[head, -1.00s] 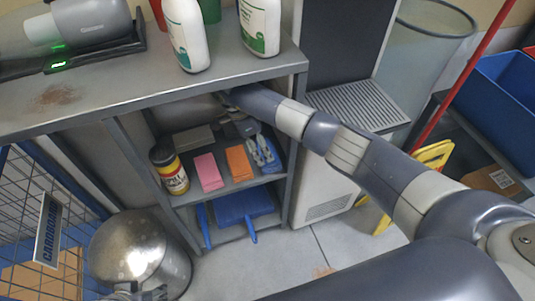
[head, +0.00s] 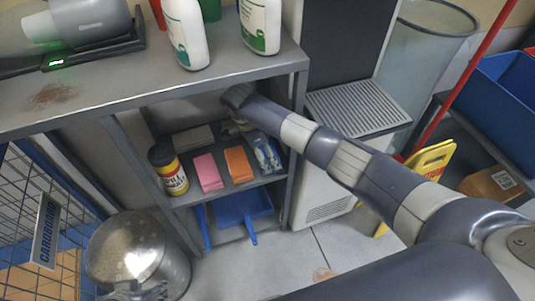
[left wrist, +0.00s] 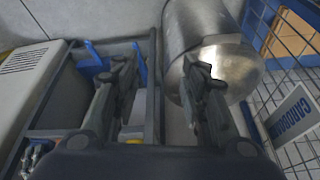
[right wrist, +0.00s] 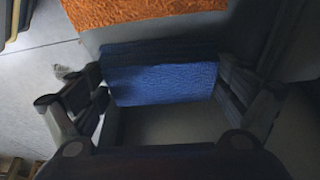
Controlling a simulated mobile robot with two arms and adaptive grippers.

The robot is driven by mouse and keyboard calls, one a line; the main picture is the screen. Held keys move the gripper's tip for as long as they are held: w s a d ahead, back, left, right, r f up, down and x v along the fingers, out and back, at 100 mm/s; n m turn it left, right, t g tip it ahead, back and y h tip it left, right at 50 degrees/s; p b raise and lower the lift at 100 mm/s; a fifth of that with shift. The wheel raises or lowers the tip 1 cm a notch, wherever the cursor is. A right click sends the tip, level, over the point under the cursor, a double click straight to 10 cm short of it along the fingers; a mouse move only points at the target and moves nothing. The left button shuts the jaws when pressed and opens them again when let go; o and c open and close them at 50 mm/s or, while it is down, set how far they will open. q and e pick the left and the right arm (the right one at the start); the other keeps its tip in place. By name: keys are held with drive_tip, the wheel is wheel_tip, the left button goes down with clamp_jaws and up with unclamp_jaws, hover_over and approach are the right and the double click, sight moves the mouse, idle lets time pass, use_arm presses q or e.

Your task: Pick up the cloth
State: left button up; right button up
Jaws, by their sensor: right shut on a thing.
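Folded cloths lie on the middle shelf of the metal rack: a pink cloth (head: 207,172), an orange cloth (head: 239,165) and, at the right, a blue cloth (head: 262,150) partly covered by grey gripper parts. In the right wrist view my right gripper (right wrist: 160,77) is shut on the blue cloth (right wrist: 160,86), with one finger on each side. The orange cloth (right wrist: 140,12) lies just beyond it. My right arm reaches in under the rack's top. My left gripper (left wrist: 160,68) is open and empty, pointing down in front of the rack near a metal bin.
A yellow-black canister (head: 169,172) stands left of the pink cloth. A blue dustpan (head: 243,207) lies on the shelf below. White bottles (head: 187,35) stand on the rack top (head: 120,92). The metal bin (head: 135,250) and wire cage (head: 50,245) are at lower left.

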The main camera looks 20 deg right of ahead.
sight(268, 160)
drive_tip(key=shift+r, duration=0.45)
wheel_tip(268, 160, up, 2)
drive_tip(key=shift+r+p, duration=0.1)
drive_tip(key=shift+p, duration=0.45)
drive_tip(key=s, duration=0.1)
drive_tip(key=s+p, duration=0.1)
drive_tip(key=s, duration=0.1)
drive_tip(key=shift+a+r, duration=0.15)
drive_tip(key=shift+r, duration=0.15)
use_arm(q)
wheel_tip(268, 160, down, 6)
drive_tip(key=g+p, duration=0.1)
drive_tip(key=p, duration=0.1)
drive_tip(key=shift+w, duration=0.15)
use_arm(e)
drive_tip(key=s+a, duration=0.2)
drive_tip(key=s, duration=1.3)
drive_tip(key=shift+a+f, duration=0.1)
